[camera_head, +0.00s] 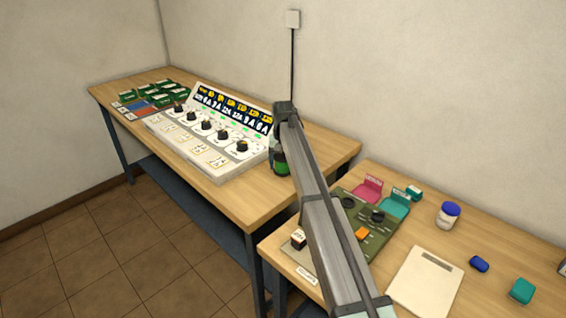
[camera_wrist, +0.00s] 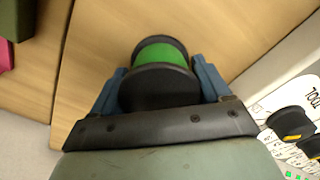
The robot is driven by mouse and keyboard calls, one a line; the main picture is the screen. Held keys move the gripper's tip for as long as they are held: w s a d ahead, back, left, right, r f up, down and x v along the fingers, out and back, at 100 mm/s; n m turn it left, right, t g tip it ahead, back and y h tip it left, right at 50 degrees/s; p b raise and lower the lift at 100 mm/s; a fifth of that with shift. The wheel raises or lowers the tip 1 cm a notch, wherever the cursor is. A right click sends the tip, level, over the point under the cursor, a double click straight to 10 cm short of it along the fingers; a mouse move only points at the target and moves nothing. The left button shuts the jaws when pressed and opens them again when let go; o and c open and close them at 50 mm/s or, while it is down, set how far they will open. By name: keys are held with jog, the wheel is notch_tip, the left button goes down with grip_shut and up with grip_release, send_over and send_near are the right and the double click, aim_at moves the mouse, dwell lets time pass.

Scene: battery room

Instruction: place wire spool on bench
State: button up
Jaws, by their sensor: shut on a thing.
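The wire spool (camera_head: 281,162) has black flanges and a green winding. My gripper (camera_head: 279,150) is shut on it, over the right end of the far wooden bench (camera_head: 250,206). In the wrist view the spool (camera_wrist: 162,72) sits between the two blue-grey fingers of my gripper (camera_wrist: 162,88), with the bench top (camera_wrist: 90,60) behind it. In the head view the arm hides part of the gripper and of the spool's right side. I cannot tell whether the spool touches the bench top.
A sloped panel (camera_head: 215,135) with several black knobs stands just left of the spool. Green boxes (camera_head: 165,92) lie at the bench's far left. A nearer table (camera_head: 385,180) holds a green device (camera_head: 379,238), a white board (camera_head: 425,283) and a blue-lidded jar (camera_head: 448,215).

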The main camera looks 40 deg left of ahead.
aim_at(283, 156)
jog(key=o, duration=1.2)
jog(key=shift+f, duration=0.1)
jog(key=shift+o, duration=0.2)
notch_tip(283, 156, up, 12)
jog(key=shift+r, duration=0.2)
